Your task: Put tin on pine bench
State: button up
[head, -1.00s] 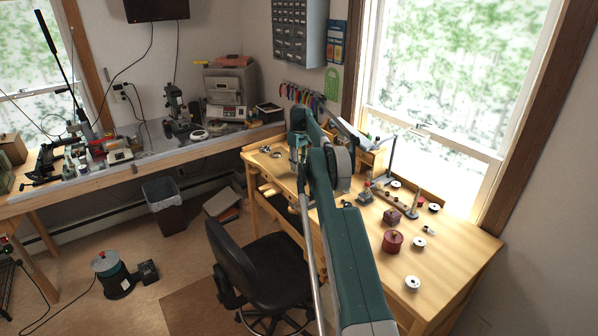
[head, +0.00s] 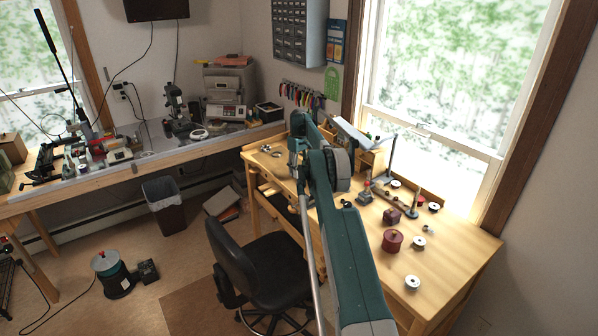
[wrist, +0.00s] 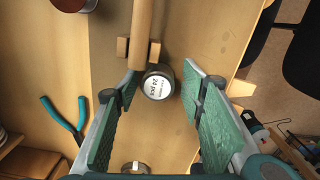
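A small dark round tin with a white label (wrist: 158,86) reading "24 pcs" stands on a wood surface in the wrist view. My gripper (wrist: 160,98) is open, with its two green-padded fingers spread on either side of the tin. The left fingertip is close to the tin; a gap shows on the right. In the head view my gripper (head: 297,150) is over the far left part of the pine bench (head: 455,245). I cannot pick out this tin there.
A wooden rod with a block (wrist: 142,35) lies right beside the tin. Teal-handled pliers (wrist: 65,118) lie to the left, and another round container (wrist: 135,167) is near the gripper base. A black chair (head: 265,265) stands before the bench. Spools and a red canister (head: 392,240) occupy its right part.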

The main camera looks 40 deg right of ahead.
jog(key=shift+r, duration=0.15)
notch_tip(320, 180, up, 12)
dwell(0.8)
dwell(0.6)
jog(key=shift+r, duration=0.1)
